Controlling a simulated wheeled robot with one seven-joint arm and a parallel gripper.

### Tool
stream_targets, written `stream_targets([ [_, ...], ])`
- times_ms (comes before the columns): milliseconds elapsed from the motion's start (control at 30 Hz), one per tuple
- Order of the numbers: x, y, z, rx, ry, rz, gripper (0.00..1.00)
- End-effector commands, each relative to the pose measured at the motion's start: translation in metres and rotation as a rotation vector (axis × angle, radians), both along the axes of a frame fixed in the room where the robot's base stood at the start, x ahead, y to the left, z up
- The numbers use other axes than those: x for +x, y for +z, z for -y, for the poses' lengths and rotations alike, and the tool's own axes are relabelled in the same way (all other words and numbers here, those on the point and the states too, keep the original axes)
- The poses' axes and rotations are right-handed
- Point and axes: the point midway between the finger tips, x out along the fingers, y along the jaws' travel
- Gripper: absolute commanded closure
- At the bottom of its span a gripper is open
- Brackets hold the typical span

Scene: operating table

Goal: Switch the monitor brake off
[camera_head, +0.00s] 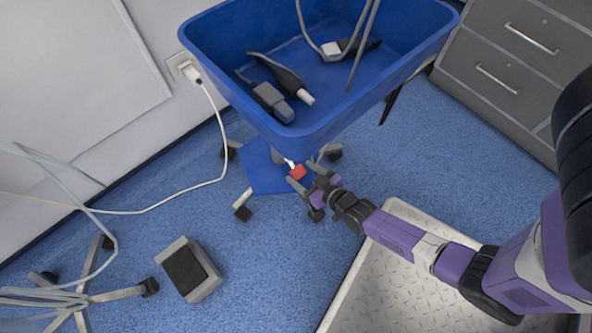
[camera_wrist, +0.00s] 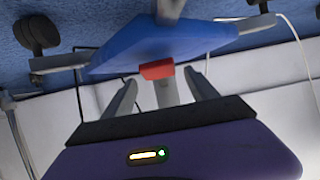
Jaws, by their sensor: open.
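The red brake lever (camera_head: 297,172) sits low on the monitor stand, below the blue basket (camera_head: 330,125) and near the blue base plate (camera_head: 268,172). My gripper (camera_head: 303,176) is open, with its fingers close to the lever. In the wrist view, the red lever (camera_wrist: 157,70) shows centred between and just beyond the spread fingers of my gripper (camera_wrist: 160,80), with a pale bar behind it. The blue base (camera_wrist: 160,42) lies right beside it. I cannot tell whether a finger touches the lever.
The stand's legs end in black casters (camera_head: 243,213). A grey foot pedal (camera_head: 190,268) lies on the blue floor, left of a metal plate (camera_head: 375,285). A white cable (camera_head: 160,205) runs from the wall socket. Grey drawers (camera_head: 505,70) stand at right.

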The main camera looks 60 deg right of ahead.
Motion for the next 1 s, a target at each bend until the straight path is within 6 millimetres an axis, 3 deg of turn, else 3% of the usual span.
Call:
stream_targets([
  [233, 0.027, -0.013, 0.007, 0.000, 0.001, 0.002, 0.33],
  [600, 0.031, -0.013, 0.009, 0.000, 0.000, -0.001, 0.33],
  [933, 0.031, -0.013, 0.009, 0.000, 0.000, -0.001, 0.98],
  [1000, 0.031, -0.013, 0.009, 0.000, 0.000, -0.001, 1.00],
])
